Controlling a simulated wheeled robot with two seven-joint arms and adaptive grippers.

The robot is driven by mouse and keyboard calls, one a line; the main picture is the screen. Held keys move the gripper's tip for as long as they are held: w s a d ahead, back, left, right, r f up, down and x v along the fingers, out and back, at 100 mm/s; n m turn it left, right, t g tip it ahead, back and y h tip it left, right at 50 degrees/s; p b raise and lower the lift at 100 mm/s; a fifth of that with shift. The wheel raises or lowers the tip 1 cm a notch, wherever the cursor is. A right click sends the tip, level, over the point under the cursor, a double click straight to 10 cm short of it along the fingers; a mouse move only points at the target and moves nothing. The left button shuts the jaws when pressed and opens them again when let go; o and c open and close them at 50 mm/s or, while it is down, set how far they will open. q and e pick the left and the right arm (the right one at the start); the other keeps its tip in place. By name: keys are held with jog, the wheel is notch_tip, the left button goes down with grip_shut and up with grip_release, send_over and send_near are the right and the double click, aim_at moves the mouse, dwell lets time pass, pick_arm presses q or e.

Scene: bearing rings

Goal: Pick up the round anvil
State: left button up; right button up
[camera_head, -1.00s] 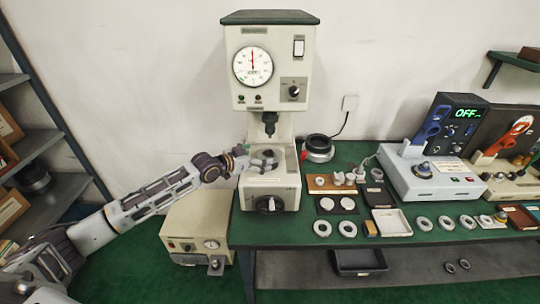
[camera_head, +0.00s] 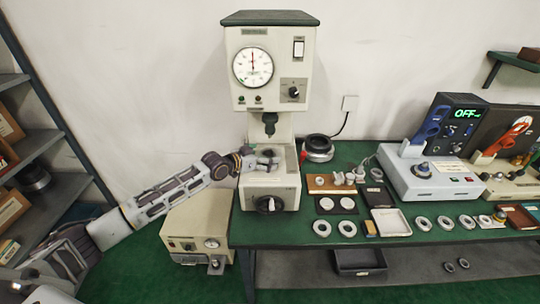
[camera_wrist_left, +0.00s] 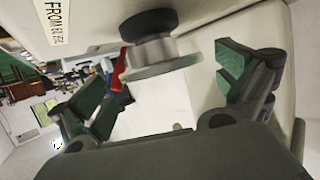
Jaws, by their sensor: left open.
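The round anvil (camera_head: 267,158) is at the middle of the tall hardness tester (camera_head: 270,188), below its dark tip. My left gripper (camera_head: 256,160) reaches in from the left at the anvil's height, partly hiding it. In the left wrist view, a round metal piece with a dark collar, which looks like the anvil (camera_wrist_left: 162,58), is between the green-padded fingers of my open left gripper (camera_wrist_left: 166,88). Gaps show on both sides, so neither finger appears to touch it. My right gripper is not in view.
The green table (camera_head: 340,236) carries several rings along its front, a white tray (camera_head: 392,222) and a dark round pot (camera_head: 318,148). A control unit (camera_head: 430,172) stands to the right. A shelf (camera_head: 40,145) stands at the far left. The tester's column and head enclose the anvil behind and above.

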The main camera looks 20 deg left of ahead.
aim_at(271, 153)
pick_arm(q)
jog(key=shift+x, duration=1.85)
jog(key=shift+a, duration=0.1)
jog(key=c, duration=1.2)
jog(key=shift+r, duration=0.1)
jog(key=shift+c, duration=0.6)
jog(key=shift+w+r, duration=0.1)
